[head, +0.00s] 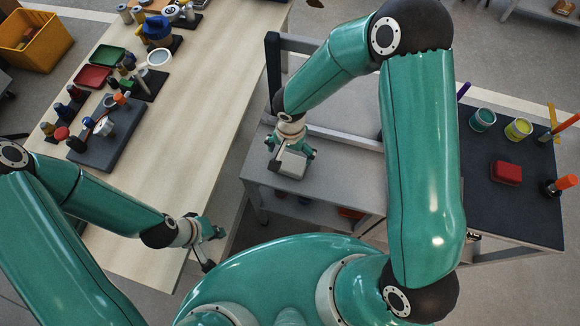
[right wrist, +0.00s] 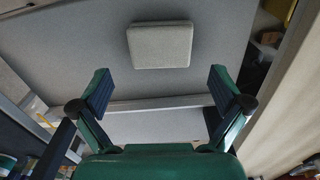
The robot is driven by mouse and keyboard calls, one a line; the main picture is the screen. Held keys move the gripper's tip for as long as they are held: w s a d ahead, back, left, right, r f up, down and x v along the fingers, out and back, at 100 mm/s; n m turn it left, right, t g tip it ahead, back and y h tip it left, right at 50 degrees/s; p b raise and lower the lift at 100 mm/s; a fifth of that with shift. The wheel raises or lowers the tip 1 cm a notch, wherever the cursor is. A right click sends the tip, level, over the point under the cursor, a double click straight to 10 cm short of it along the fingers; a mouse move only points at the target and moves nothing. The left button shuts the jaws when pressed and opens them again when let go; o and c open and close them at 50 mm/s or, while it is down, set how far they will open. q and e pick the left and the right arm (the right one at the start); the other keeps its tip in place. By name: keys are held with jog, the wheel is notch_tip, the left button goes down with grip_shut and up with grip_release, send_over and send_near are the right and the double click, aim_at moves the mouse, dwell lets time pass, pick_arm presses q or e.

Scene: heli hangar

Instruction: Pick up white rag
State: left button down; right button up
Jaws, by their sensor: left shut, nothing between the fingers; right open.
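The white rag (head: 291,164) looks like a folded, light grey-white square pad lying flat on the grey cart top (head: 340,180). In the right wrist view the rag (right wrist: 160,45) is whole and uncovered, beyond the fingertips. My right gripper (head: 290,152) is over the cart at the rag and partly covers it in the head view. In the right wrist view my right gripper (right wrist: 160,86) is open, with nothing between its fingers. My left gripper (head: 212,244) is shut and empty, low beside the wooden table's right edge.
The long wooden table (head: 190,120) on the left holds trays, tools and small containers. A dark-topped table (head: 490,215) on the right holds cups, a red block (head: 507,172) and upright tools. A yellow bin (head: 35,40) stands far left. The cart has a raised rail (head: 330,127).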

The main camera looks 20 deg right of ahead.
notch_tip(320, 180, down, 3)
jog(key=shift+b, duration=0.45)
jog(key=shift+f, duration=0.5)
jog(key=f, duration=0.4)
jog(key=shift+w+d+f+b, duration=0.15)
jog(key=shift+w+b, duration=0.1)
jog(key=shift+b, duration=0.15)
pick_arm(q)
notch_tip(320, 180, down, 2)
jog(key=shift+f, duration=0.2)
pick_arm(e)
jog(key=shift+c, duration=0.2)
jog(key=c, duration=0.7)
notch_tip(320, 180, up, 15)
jog(key=p, duration=0.8)
jog(key=shift+f, duration=0.15)
notch_tip(320, 180, up, 5)
send_over(291, 163)
pick_arm(q)
notch_tip(291, 163, up, 8)
jog(key=shift+d, duration=0.15)
pick_arm(e)
jog(key=shift+r, duration=0.25)
